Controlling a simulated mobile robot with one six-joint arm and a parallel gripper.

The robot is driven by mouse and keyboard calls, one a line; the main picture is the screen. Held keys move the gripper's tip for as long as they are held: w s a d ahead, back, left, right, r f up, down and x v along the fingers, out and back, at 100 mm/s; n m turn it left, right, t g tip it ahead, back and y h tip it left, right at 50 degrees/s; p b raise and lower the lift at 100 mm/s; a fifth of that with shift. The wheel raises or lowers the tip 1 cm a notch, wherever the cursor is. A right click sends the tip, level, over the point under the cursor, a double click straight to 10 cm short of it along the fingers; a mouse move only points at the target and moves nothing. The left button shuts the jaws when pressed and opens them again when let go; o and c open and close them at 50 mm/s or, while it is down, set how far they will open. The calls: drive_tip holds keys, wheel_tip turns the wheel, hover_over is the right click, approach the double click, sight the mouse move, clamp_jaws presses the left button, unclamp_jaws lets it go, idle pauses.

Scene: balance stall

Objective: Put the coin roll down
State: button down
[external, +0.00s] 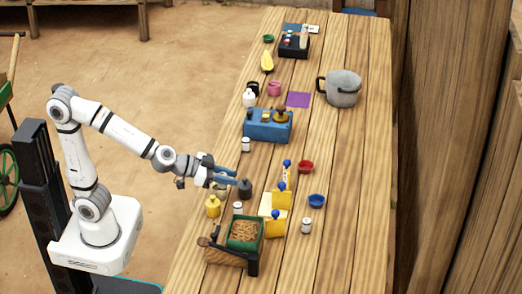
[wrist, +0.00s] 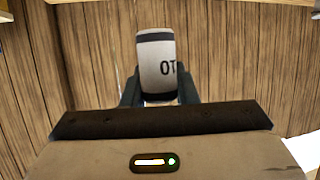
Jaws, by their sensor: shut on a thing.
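The coin roll (wrist: 158,65) is a pale cylinder with dark bands at its ends and dark digits on its side. In the wrist view it stands up between the two dark fingers of my gripper (wrist: 158,90), which is shut on it. In the external view my gripper (external: 230,176) is over the near left side of the wooden table (external: 345,160), beside a dark weight-like object (external: 245,189). The roll is hard to make out there, and I cannot tell its height above the table.
A yellow weight-like object (external: 213,207) and a box with a green tray (external: 244,232) stand in front of the gripper. Yellow stands (external: 274,228), a red bowl (external: 305,167) and a blue bowl (external: 316,201) are to the right. A blue box (external: 268,126) is behind. The table's right side is mostly clear.

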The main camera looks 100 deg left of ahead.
drive_tip(key=s+a+f+n+g+y+b, duration=0.2)
drive_tip(key=s+a+f+n+y+b, duration=0.2)
drive_tip(key=s+f+b, duration=0.6)
wheel_tip(320, 180, down, 2)
drive_tip(key=shift+s+f+n+y+b, duration=0.2)
drive_tip(key=shift+n+y+b, duration=0.4)
drive_tip(key=shift+b, duration=0.45)
drive_tip(key=shift+f+b, duration=2.6)
drive_tip(key=shift+f, duration=2.25)
drive_tip(key=shift+g, duration=0.3)
drive_tip(key=shift+f, duration=0.15)
drive_tip(key=c, duration=1.1)
unclamp_jaws()
drive_tip(key=shift+f, duration=0.1)
drive_tip(key=shift+c, duration=0.2)
